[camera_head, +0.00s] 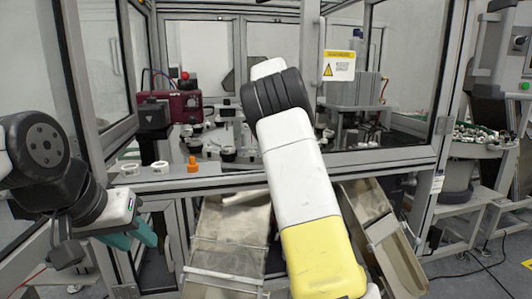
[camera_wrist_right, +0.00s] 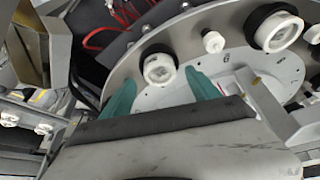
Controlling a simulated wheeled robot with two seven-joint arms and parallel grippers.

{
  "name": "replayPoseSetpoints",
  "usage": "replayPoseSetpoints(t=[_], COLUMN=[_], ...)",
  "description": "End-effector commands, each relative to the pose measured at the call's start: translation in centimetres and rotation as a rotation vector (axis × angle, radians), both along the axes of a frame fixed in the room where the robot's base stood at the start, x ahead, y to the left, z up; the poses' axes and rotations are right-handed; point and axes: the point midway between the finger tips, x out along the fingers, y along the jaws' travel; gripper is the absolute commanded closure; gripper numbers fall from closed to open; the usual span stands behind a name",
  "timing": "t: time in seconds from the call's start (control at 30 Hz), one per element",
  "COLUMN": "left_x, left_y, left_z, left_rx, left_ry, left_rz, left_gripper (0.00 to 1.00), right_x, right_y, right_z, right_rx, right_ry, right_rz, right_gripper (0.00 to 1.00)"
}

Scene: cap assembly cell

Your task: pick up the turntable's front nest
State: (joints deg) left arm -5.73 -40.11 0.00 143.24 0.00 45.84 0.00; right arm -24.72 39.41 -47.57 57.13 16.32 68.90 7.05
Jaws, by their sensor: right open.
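The turntable shows in the right wrist view as a pale grey disc (camera_wrist_right: 208,38), with black nests around its rim. The nearest nest (camera_wrist_right: 144,57) is a black ring holding a white round part (camera_wrist_right: 159,69). My right gripper (camera_wrist_right: 160,88) is open, its two teal fingers apart. That nest appears just beyond the gap between the fingertips, and no contact is visible. In the head view my right arm covers its own gripper and part of the turntable (camera_head: 213,137). My left gripper (camera_head: 132,236) hangs at the lower left, away from the turntable; its finger gap is unclear.
Another nest with a white part (camera_wrist_right: 278,30) sits farther right on the disc. In the head view, white rings (camera_head: 160,167) and an orange piece (camera_head: 192,164) stand on the front ledge. Frame posts (camera_head: 306,75) flank the cell opening. Metal chutes (camera_head: 228,240) lie below.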

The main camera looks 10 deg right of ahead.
Motion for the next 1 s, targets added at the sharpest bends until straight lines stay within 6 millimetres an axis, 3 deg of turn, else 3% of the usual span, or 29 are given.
replayPoseSetpoints(t=[0.1, 0.33, 0.67, 1.0], left_x=[0.0, 0.0, 0.0, 0.0], left_y=[0.0, 0.0, 0.0, 0.0], left_z=[0.0, 0.0, 0.0, 0.0], left_rx=[0.0, 0.0, 0.0, 0.0], left_ry=[0.0, 0.0, 0.0, 0.0], left_rz=[0.0, 0.0, 0.0, 0.0], left_gripper=[0.64, 0.64, 0.64, 0.64], right_x=[0.51, 0.58, 0.57, 0.6], right_y=[-0.1, -0.1, -0.08, -0.08], right_z=[-1.32, -1.45, -1.44, -1.1], right_rx=[0.001, 0.001, 0.001, 0.002], right_ry=[0.0, -0.001, -0.001, -0.003], right_rz=[0.001, 0.002, 0.002, 0.002], right_gripper=[0.29, 0.31, 0.96, 0.96])
